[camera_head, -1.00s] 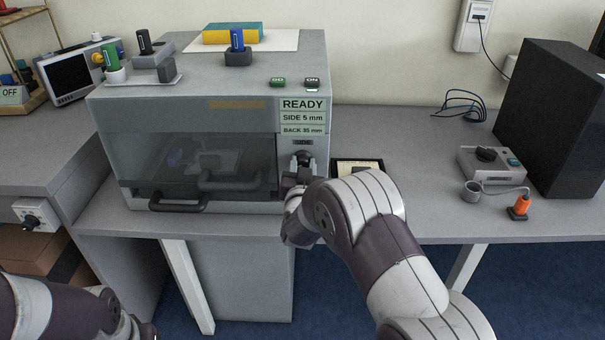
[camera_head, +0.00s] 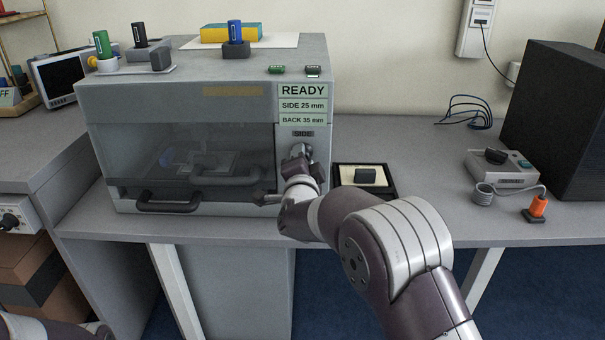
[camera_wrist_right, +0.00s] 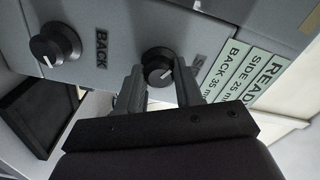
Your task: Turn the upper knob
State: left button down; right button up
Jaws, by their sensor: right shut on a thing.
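The upper knob (camera_wrist_right: 158,66), black with a pale pointer mark, sits under the SIDE label on the grey machine's front panel. My right gripper (camera_wrist_right: 157,72) has one finger on each side of this knob and is shut on it. In the head view my right gripper (camera_head: 299,160) covers most of the knob. The lower knob (camera_wrist_right: 54,45), marked BACK, is free in the wrist view. The green display (camera_head: 303,105) reads READY, SIDE 25 mm, BACK 35 mm. My left gripper is out of view.
The machine (camera_head: 180,98) has a clear front door with a dark handle (camera_head: 168,203). A black tray (camera_head: 365,182) with a dark block lies right of it. A grey control box (camera_head: 500,168) and a black cabinet (camera_head: 555,120) stand farther right.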

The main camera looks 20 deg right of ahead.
jog(key=shift+f+m+b, duration=0.15)
jog(key=shift+m+b, duration=4.25)
jog(key=shift+b, duration=0.3)
jog(key=o, duration=1)
jog(key=shift+o, duration=0.2)
jog(key=shift+s, duration=0.1)
